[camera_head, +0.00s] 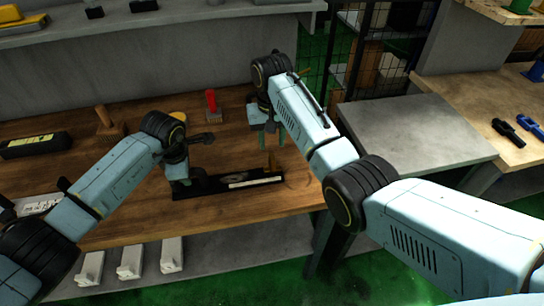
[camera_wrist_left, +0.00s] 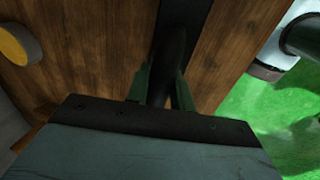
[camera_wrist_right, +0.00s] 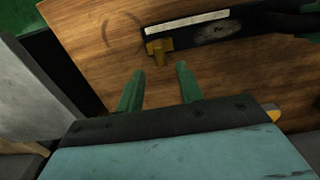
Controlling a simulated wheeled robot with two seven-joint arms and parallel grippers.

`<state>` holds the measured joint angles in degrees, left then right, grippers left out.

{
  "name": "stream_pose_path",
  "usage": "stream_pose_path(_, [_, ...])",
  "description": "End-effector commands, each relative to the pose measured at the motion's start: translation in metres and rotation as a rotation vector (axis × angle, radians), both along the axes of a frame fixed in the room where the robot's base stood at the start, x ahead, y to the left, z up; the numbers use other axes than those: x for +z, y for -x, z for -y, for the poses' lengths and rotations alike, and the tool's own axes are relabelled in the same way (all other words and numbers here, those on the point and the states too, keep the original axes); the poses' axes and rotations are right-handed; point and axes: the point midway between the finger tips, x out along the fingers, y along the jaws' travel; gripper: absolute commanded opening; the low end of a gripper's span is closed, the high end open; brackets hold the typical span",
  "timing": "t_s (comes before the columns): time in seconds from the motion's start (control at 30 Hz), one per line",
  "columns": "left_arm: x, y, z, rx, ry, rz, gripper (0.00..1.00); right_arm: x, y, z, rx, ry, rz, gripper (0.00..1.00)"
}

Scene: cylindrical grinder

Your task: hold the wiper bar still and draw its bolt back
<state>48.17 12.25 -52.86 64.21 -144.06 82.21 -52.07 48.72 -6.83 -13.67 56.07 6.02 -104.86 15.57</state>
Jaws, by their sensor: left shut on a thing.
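The black wiper bar (camera_head: 215,187) lies on the wooden bench near its front edge. A pale strip and a round grey mark show on its top. The brass-coloured bolt (camera_head: 271,163) stands at its right end; the right wrist view shows the bolt (camera_wrist_right: 160,50) at the bar's near end. My left gripper (camera_head: 185,176) is shut on the dark grip at the bar's left end; the left wrist view shows its fingers (camera_wrist_left: 162,88) on either side of it. My right gripper (camera_wrist_right: 158,85) is open and empty, apart from the bolt and pointing towards it.
A red-handled tool (camera_head: 211,104) and a wooden-handled tool (camera_head: 105,120) stand farther back on the wooden bench (camera_head: 130,220). A black case (camera_head: 35,145) lies at the left. Several white blocks (camera_head: 130,262) sit on the lower shelf. A grey table (camera_head: 415,130) stands at the right.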

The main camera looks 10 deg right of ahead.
Motion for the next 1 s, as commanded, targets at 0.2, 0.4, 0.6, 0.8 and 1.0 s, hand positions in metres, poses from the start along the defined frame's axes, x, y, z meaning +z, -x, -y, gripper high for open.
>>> stream_pose_path(0.2, [0.0, 0.0, 0.0, 0.001, -0.001, -0.001, 0.0, -0.044, 0.001, 0.001, -0.001, 0.001, -0.003, 0.36])
stream_pose_path(0.4, [0.0, 0.0, 0.0, 0.001, -0.001, 0.0, 0.0, -0.066, 0.0, 0.001, -0.001, 0.0, -0.001, 0.36])
stream_pose_path(0.6, [0.0, 0.0, 0.0, 0.001, -0.001, -0.001, 0.0, -0.072, 0.0, 0.0, -0.001, 0.0, 0.001, 0.36])
stream_pose_path(0.8, [0.0, 0.0, 0.0, 0.001, -0.001, 0.0, 0.0, -0.072, 0.0, 0.0, -0.001, 0.0, 0.001, 0.34])
stream_pose_path(1.0, [0.0, 0.0, 0.0, 0.0, -0.001, 0.0, 0.0, -0.071, 0.0, 0.0, -0.001, 0.0, 0.001, 0.08])
